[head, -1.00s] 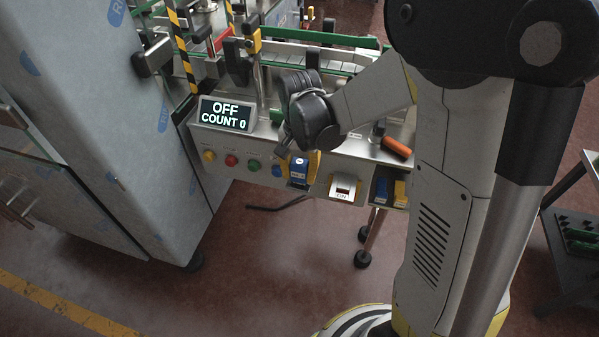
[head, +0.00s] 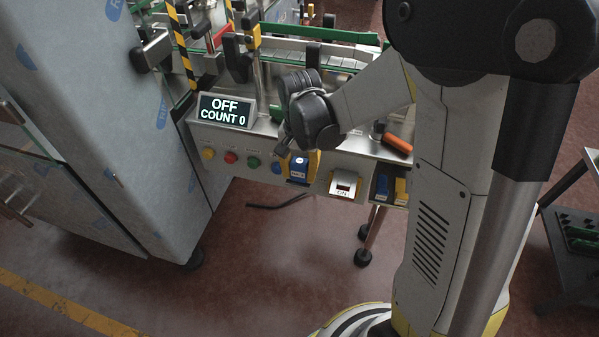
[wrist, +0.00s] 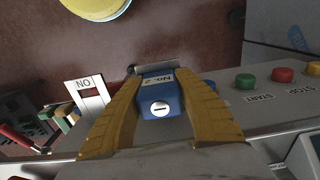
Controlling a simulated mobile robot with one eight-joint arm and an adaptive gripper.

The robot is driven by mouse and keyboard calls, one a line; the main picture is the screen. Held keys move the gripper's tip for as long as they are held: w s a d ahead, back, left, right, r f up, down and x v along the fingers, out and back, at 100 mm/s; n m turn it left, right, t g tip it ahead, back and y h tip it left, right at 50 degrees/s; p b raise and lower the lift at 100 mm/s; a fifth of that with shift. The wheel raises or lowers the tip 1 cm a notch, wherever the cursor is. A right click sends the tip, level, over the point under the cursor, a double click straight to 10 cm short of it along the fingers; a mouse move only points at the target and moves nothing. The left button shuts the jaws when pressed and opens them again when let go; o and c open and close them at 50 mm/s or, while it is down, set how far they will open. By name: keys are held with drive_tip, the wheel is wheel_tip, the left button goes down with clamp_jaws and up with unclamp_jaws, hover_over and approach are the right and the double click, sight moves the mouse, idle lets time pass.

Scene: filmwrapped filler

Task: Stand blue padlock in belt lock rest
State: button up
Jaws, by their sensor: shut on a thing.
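The blue padlock (wrist: 159,92) sits between the two yellow fingers of my gripper (wrist: 160,78), which are shut on its sides. A pale "No. 2" label and a round keyhole face show on it. A grey metal bar (wrist: 153,67) lies across its far end; I cannot tell whether it is the shackle or part of a rest. In the head view the padlock (head: 298,168) is at the panel's front, right of the blue button, with my gripper (head: 304,160) on it. I cannot clearly make out the belt lock rest, nor whether the padlock touches it.
Buttons (head: 231,157) line the panel to the left, below an OFF display (head: 225,111). An orange handle (head: 397,143) lies on top. Floor in front is open.

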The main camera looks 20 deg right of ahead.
idle(0.3)
drive_tip(key=o, duration=1.3)
drive_tip(key=shift+f, duration=0.1)
drive_tip(key=shift+o, duration=0.2)
wheel_tip(320, 180, up, 12)
drive_tip(key=shift+r, duration=0.1)
drive_tip(key=s+r+n+t, duration=0.2)
drive_tip(key=s+n+t, duration=0.5)
drive_tip(key=s, duration=0.5)
drive_tip(key=shift+s+r, duration=0.3)
drive_tip(key=shift+s, duration=0.1)
